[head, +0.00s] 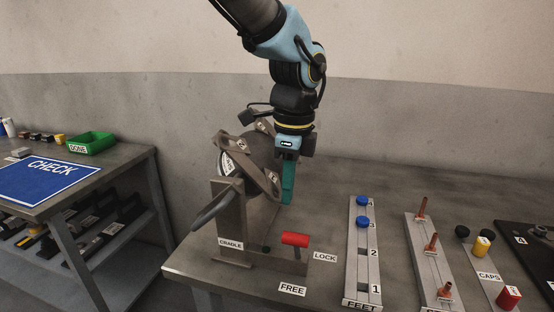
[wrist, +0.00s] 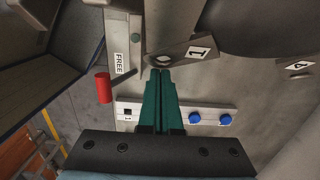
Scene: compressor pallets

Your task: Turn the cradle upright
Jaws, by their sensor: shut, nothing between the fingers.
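The cradle (head: 232,213) stands at the table's left end, a grey upright frame with a long dark handle bar (head: 214,208) slanting down at its left. A dark round compressor (head: 252,163) sits in it, tilted, with numbered foot plates facing left and up. My gripper (head: 288,190) has teal fingers, shut and empty, pointing down just right of the compressor. In the wrist view the fingertips (wrist: 160,75) are close to the foot plate marked 1 (wrist: 185,50); I cannot tell whether they touch. The red lock lever (head: 295,239) lies near the LOCK label (head: 325,257), above the FREE label (head: 292,289).
The FEET rail (head: 363,280) with blue feet stands to the right, then a rail with copper pins (head: 420,260) and the CAPS strip (head: 487,276).

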